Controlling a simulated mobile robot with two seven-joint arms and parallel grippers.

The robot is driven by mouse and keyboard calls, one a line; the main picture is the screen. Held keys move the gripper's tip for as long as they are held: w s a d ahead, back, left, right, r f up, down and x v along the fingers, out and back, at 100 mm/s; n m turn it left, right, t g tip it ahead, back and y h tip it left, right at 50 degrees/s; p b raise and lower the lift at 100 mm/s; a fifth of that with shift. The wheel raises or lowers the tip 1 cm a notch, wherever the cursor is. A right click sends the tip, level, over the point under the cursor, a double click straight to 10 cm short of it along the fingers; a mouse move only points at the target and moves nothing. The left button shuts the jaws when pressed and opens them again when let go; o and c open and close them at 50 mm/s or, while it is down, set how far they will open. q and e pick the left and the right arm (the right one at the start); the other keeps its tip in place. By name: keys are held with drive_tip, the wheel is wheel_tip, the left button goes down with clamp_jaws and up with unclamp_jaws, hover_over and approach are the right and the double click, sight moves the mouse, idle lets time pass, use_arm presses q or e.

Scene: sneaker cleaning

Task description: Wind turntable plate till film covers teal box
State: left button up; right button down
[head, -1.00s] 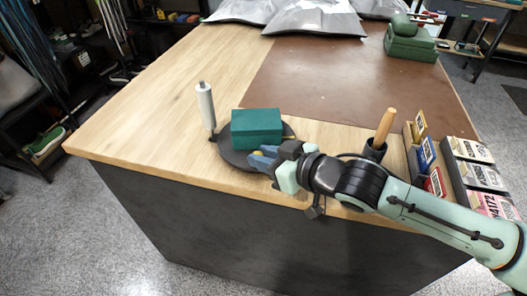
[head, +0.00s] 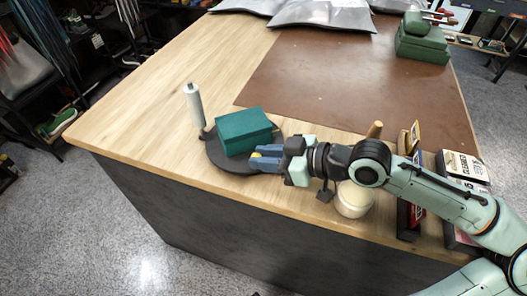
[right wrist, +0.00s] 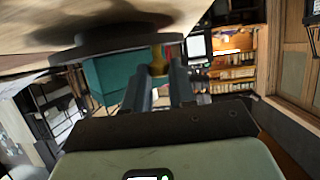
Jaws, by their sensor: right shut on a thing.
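The teal box (head: 244,131) sits on the dark round turntable plate (head: 222,161) near the table's front edge. No film shows on its visible faces. A white film roll (head: 193,104) stands upright on a post just left of the plate. My right gripper (head: 265,160) is at the plate's front right side, shut on a small yellow knob (head: 256,155). The right wrist view shows the knob (right wrist: 158,62) between the fingers, with the teal box (right wrist: 110,78) and plate (right wrist: 95,46) close by. My left gripper is not in view.
A whitish jar (head: 353,199) stands under my right forearm, near the front edge. Boxes and cards (head: 462,166) stand at the right. A brown mat (head: 345,85) covers the back, with a green case (head: 423,45) and grey bags (head: 320,14). The table's left is clear.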

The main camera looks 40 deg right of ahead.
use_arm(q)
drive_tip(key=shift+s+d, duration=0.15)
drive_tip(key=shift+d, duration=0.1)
use_arm(e)
drive_tip(key=shift+d, duration=0.1)
drive_tip(key=c, duration=1)
unclamp_jaws()
drive_tip(key=shift+o, duration=0.2)
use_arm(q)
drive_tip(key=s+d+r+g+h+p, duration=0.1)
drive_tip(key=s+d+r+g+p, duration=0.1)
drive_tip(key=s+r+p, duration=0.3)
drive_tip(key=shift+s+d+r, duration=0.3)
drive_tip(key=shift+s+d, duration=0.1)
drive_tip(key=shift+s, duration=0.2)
use_arm(e)
wheel_tip(320, 180, up, 20)
